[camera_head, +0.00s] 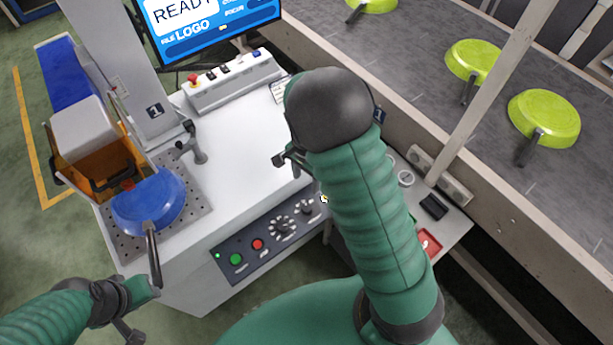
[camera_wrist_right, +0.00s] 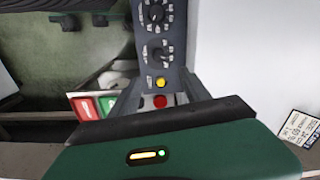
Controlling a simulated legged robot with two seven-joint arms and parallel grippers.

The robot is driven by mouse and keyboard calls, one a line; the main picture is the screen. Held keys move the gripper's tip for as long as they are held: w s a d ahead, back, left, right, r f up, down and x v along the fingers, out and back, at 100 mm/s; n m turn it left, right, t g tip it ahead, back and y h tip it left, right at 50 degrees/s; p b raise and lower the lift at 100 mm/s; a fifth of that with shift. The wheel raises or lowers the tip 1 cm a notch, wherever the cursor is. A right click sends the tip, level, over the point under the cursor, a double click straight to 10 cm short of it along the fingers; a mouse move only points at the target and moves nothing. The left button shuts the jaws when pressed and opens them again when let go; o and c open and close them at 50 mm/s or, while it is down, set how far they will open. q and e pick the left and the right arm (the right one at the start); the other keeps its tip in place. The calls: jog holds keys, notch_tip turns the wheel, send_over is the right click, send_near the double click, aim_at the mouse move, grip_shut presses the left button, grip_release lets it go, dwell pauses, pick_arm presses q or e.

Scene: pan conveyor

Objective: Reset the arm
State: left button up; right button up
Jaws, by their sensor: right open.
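My right arm rises from the bottom centre of the head view and bends at a black joint. My right gripper (camera_head: 290,158) shows as small dark fingers left of that arm, over the white worktop edge; it is open, with nothing seen in it. In the right wrist view a green and black part of my arm fills the bottom, above the control panel (camera_wrist_right: 160,55). My left gripper (camera_head: 130,322) is low at the left. Its fingers are unclear. A blue pan (camera_head: 140,212) lies on the machine's perforated plate, its handle pointing down towards my left arm.
The white worktop (camera_head: 235,135) holds a button box (camera_head: 232,80) under a screen (camera_head: 210,28). A conveyor (camera_head: 420,65) at the right carries green pans (camera_head: 545,115). A beige post (camera_head: 490,90) stands before it.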

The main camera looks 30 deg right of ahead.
dwell(0.4)
jog(key=s+a+r+n+t, duration=0.2)
jog(key=s+a+r+n, duration=0.5)
jog(key=n, duration=0.8)
jog(key=s, duration=0.2)
jog(key=shift+s+a+r+t, duration=0.2)
jog(key=shift+s+r+t, duration=0.1)
jog(key=shift+s+r, duration=0.1)
jog(key=shift+w, duration=0.1)
